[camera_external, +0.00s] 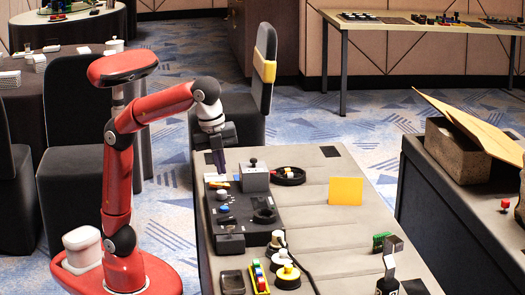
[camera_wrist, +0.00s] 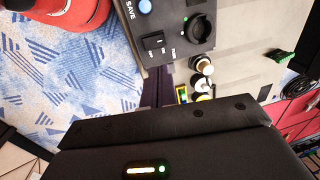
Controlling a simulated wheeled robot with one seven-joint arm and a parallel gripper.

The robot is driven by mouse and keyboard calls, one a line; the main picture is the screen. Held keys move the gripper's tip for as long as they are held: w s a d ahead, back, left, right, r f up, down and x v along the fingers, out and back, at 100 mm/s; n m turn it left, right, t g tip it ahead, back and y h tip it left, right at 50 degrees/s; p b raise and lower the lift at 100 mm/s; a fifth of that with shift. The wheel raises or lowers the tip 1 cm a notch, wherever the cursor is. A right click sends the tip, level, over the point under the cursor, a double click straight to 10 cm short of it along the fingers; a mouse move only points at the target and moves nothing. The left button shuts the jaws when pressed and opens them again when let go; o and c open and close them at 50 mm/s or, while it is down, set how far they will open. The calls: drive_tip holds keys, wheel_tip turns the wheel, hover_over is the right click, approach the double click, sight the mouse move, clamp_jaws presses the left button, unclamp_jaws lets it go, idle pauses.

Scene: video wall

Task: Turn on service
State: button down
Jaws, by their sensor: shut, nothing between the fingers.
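A dark control panel (camera_external: 240,212) lies along the near left side of the grey table. My gripper (camera_external: 218,168) is shut and empty, pointing down above the panel's far left end, beside a grey box with a knob (camera_external: 254,178). In the wrist view the panel (camera_wrist: 172,20) shows a blue button (camera_wrist: 145,6) by the word SAVE, a black rocker switch (camera_wrist: 153,45) and a round black knob (camera_wrist: 201,28). A label reading "service" cannot be made out. My gripper's dark body covers the lower wrist view and hides what lies under it.
A round black dish (camera_external: 288,176) and an orange card (camera_external: 346,191) are on the table. Several small devices, including a yellow-based button (camera_external: 288,277), stand at the near end. A dark chair (camera_external: 262,85) stands behind. The table's middle is mostly clear.

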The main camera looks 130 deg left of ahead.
sight(230, 217)
drive_tip(key=f+b, duration=0.1)
drive_tip(key=f, duration=0.3)
drive_tip(key=w+a+f+b, duration=0.1)
drive_tip(key=f, duration=0.3)
drive_tip(key=f+b, duration=0.1)
drive_tip(key=f, duration=0.4)
drive_tip(key=shift+w+a+b, duration=0.2)
drive_tip(key=shift+a+b, duration=0.05)
drive_tip(key=shift+b, duration=0.05)
drive_tip(key=shift+w+a+p, duration=0.1)
drive_tip(key=shift+p, duration=0.45)
drive_tip(key=shift+f+p, duration=0.15)
drive_tip(key=shift+p, duration=0.15)
drive_tip(key=shift+f, duration=0.15)
drive_tip(key=shift+s+d, duration=0.55)
drive_tip(key=shift+d, duration=0.05)
drive_tip(key=shift+r, duration=0.25)
wheel_tip(230, 217, up, 14)
drive_tip(key=s+d+p, duration=0.1)
drive_tip(key=p, duration=0.3)
drive_tip(key=shift+s+d+f+p, duration=0.15)
drive_tip(key=shift+s+d+p, duration=0.1)
drive_tip(key=shift+s+p, duration=0.1)
